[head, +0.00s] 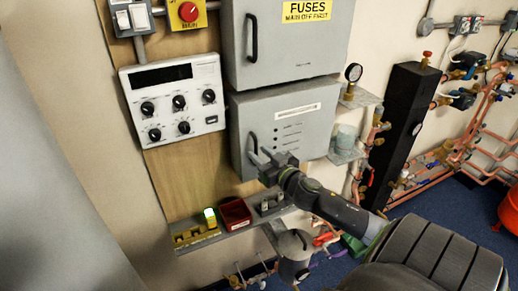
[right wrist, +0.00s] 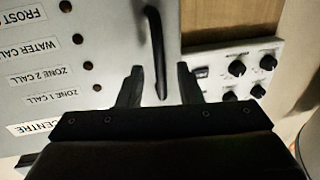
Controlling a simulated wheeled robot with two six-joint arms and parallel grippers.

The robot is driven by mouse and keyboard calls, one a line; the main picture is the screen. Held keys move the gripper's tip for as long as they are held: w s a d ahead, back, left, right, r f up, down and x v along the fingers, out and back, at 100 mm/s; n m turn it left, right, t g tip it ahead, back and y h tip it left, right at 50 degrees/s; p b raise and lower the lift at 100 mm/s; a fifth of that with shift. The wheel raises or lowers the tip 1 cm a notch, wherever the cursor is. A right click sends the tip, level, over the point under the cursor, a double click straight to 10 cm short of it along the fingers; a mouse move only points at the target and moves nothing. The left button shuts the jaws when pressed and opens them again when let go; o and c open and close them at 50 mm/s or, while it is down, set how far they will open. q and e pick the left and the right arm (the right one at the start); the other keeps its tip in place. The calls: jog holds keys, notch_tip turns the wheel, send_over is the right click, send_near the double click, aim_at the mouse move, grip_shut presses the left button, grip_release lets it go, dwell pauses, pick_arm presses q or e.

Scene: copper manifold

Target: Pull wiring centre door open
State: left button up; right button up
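The wiring centre door (head: 300,113) is the lower grey cabinet front, with a white label strip and a column of small marks. It looks shut. Its black vertical handle (head: 252,143) is near the door's left edge. My right gripper (head: 264,156) is at the handle's lower end in the head view. In the right wrist view, my right gripper (right wrist: 159,82) has its two fingers apart. The handle (right wrist: 155,45) reaches down between them, with visible gaps on both sides. The door's labelled face (right wrist: 110,60) fills the left of that view. My left gripper is not in view.
The FUSES cabinet (head: 290,50) is directly above. A control panel with knobs (head: 175,97) is to the left. Below are a shelf (head: 238,224) with a red bin (head: 235,213) and a grey cylindrical pot (head: 293,252). A gauge (head: 353,72) and black column (head: 402,120) stand right.

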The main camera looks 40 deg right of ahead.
jog(key=shift+w, duration=0.55)
jog(key=shift+c, duration=0.4)
grip_shut()
